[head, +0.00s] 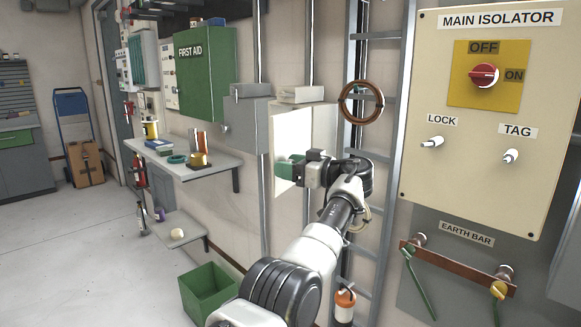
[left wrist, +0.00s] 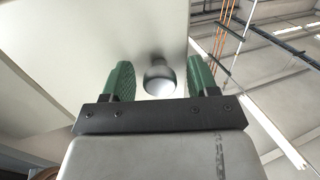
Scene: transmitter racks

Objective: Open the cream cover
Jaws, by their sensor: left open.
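The cream cover (head: 293,135) is the pale front of a box on the wall in the middle of the head view. In the left wrist view the cover (left wrist: 95,40) fills the upper left, with a round metal knob (left wrist: 160,80) on it. My left gripper (head: 288,169) is at the lower part of the cover. Its green fingers are open, one on each side of the knob in the left wrist view (left wrist: 160,72). I cannot tell whether they touch it. The gripper hides the knob in the head view. My right gripper is not in view.
A ladder (head: 369,145) with a brown ring (head: 361,102) stands just right of the box. A grey box (head: 247,120) is to its left. The main isolator panel (head: 470,190) is at the right. A shelf (head: 195,168) and a green bin (head: 208,290) are lower left.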

